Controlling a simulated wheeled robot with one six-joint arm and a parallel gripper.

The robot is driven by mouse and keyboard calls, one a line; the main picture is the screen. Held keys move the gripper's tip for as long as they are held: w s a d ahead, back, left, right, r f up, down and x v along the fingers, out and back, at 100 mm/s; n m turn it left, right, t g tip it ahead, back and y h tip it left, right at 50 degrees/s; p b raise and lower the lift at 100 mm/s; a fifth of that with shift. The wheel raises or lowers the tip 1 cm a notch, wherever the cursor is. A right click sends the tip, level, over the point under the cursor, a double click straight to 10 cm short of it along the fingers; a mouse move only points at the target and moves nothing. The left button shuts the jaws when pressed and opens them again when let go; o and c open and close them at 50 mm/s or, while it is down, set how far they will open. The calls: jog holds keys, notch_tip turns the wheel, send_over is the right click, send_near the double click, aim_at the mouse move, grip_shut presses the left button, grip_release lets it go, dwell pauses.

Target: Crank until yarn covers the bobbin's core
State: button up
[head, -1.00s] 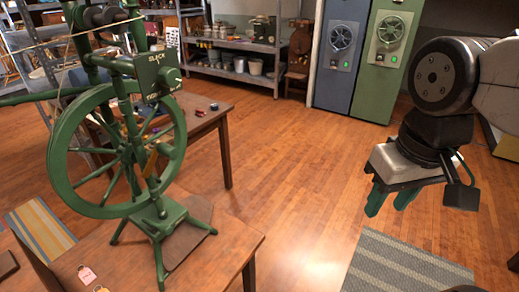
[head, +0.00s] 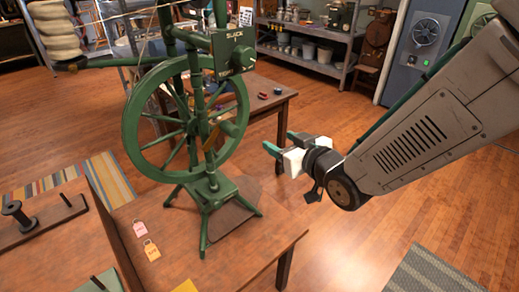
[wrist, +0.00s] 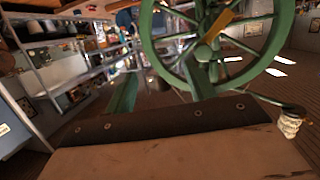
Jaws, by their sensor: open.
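The green spinning wheel (head: 192,118) stands upright on a wooden table, and its rim fills the top of the wrist view (wrist: 283,40). An orange-brown handle-like part (head: 214,136) sits near its hub and also shows in the wrist view (wrist: 219,26).
Pink (head: 140,228) and yellow (head: 151,250) tags lie on the wheel's table (head: 240,255). Another table (head: 267,97) with small items is behind.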

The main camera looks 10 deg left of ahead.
aim_at(236, 133)
jog(key=s+a+n+y, duration=0.2)
jog(key=s+a+y, duration=0.1)
jog(key=a+y, duration=0.15)
jog(key=shift+h, duration=0.25)
jog(key=shift+s+f+x, duration=0.1)
jog(key=shift+f+x, duration=0.05)
jog(key=shift+x, duration=2.7)
jog(key=shift+s+f+x, duration=0.15)
jog(key=shift+x, duration=2.65)
jog(key=shift+w+a, duration=0.1)
jog(key=shift+a, duration=0.15)
jog(key=c, duration=0.8)
jog(key=shift+c, duration=0.2)
jog(key=shift+c, duration=0.8)
